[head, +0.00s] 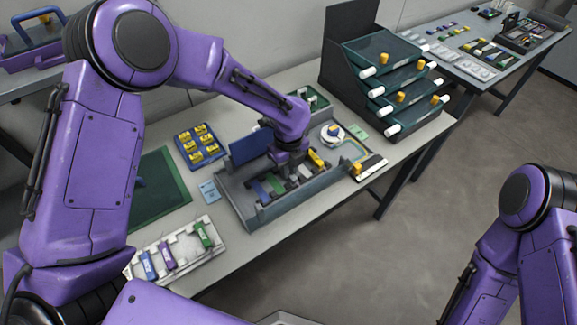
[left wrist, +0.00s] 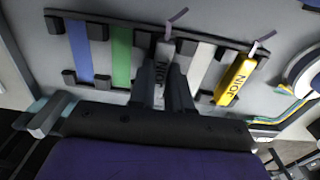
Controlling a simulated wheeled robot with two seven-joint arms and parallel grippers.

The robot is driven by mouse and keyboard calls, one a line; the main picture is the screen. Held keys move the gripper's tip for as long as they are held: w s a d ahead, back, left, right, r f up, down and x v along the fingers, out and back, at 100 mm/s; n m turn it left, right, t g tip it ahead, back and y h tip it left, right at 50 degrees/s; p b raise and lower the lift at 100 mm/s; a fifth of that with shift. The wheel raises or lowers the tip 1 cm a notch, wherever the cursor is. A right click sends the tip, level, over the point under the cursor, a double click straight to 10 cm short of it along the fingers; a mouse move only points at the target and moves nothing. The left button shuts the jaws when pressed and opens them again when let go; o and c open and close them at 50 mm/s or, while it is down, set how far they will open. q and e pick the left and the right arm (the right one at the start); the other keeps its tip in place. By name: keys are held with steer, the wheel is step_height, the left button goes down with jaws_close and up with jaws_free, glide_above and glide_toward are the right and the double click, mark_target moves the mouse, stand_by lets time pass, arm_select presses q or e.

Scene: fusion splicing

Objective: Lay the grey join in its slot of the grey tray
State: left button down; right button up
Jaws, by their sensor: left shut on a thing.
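My left gripper (head: 291,168) is over the grey tray (head: 239,207) and points down into it. In the left wrist view its fingers (left wrist: 163,88) are shut on the grey join (left wrist: 161,62), a narrow piece marked JOIN. The join lines up with the strips, between the green strip (left wrist: 122,55) and a pale strip (left wrist: 201,65). I cannot tell whether it touches the tray floor. The yellow join (left wrist: 236,82) lies tilted at its strip on the right; it also shows in the head view (head: 316,157). My right gripper is out of view.
A white tray (head: 150,255) with blue, purple and green pieces stands at the front left. A blue tray of yellow pieces (head: 201,144) is behind. A fibre spool (head: 333,133) lies right of the gripper. A drawer rack (head: 352,82) stands at the back right.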

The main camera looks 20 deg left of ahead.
arm_select(q)
steer(key=shift+s+f, duration=0.1)
steer(key=c, duration=1.1)
jaws_free()
step_height(320, 180, up, 12)
steer(key=shift+r, duration=0.2)
